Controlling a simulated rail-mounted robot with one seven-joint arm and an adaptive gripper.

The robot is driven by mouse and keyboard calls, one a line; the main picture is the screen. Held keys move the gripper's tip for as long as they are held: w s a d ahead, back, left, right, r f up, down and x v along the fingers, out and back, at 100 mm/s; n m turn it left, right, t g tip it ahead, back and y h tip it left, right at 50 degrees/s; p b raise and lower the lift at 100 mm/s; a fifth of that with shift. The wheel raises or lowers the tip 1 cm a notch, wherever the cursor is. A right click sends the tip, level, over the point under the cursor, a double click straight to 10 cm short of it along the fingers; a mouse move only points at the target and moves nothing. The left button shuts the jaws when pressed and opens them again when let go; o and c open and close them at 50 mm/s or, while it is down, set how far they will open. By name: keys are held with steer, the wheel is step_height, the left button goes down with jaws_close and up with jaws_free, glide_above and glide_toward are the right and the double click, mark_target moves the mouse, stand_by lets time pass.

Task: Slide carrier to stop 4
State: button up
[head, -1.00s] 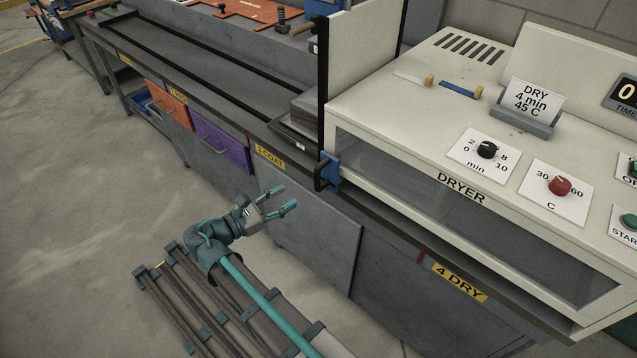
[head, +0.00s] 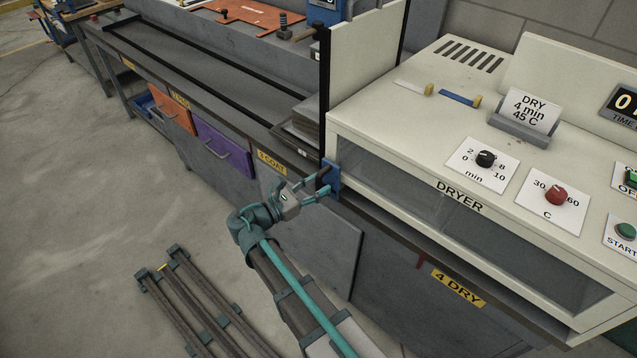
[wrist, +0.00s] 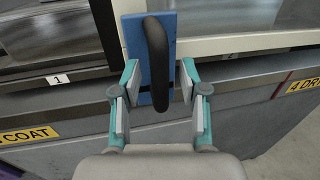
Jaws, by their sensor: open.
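The carrier shows a blue plate with a black loop handle (wrist: 158,60), at the left front corner of the dryer, between the "3 COAT" and "4 DRY" labels. In the head view its blue plate (head: 333,178) is partly behind my fingers. My gripper (head: 324,184) is open, its fingertips at the handle. In the wrist view the two fingers (wrist: 160,92) stand on either side of the blue plate and handle, with gaps visible. The stop 4 label (head: 459,287) reads "4 DRY" on the bench front to the right.
The dryer (head: 450,150) stands on the bench right of the carrier, with knobs and a card on top. A dark tray (head: 298,140) sits left of it. Orange (head: 172,110) and purple (head: 219,145) panels are on the bench front.

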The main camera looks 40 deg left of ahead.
steer(key=shift+w+d, duration=0.1)
steer(key=shift+w, duration=0.3)
jaws_close()
